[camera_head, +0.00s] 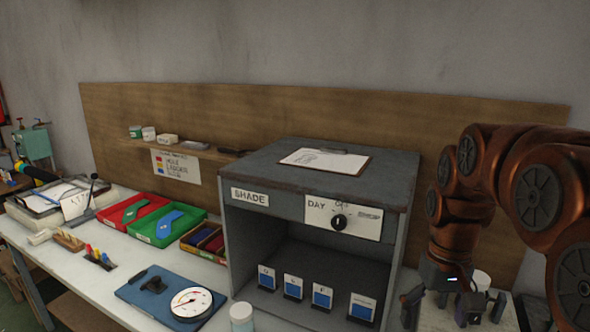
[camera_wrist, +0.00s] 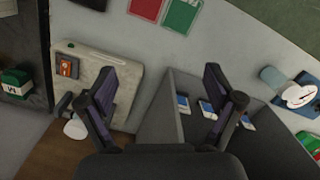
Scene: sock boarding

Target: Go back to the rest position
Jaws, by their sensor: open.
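My gripper (camera_head: 455,308) is at the right of the head view, hanging from my copper-coloured arm, to the right of the grey shade box (camera_head: 265,222). In the wrist view my gripper (camera_wrist: 168,103) has its two dark fingers spread wide apart, with nothing between them. The grey box (camera_wrist: 180,95) lies beyond the right finger in that view. The head view does not show clearly what is directly under the fingers.
A clipboard (camera_head: 325,160) lies on the box, and swatch cards (camera_head: 322,296) stand inside. Red (camera_head: 107,213) and green (camera_head: 150,236) trays, a dial gauge (camera_head: 191,303) and a white jar (camera_head: 242,318) stand left. A wooden board (camera_head: 300,120) runs behind the bench.

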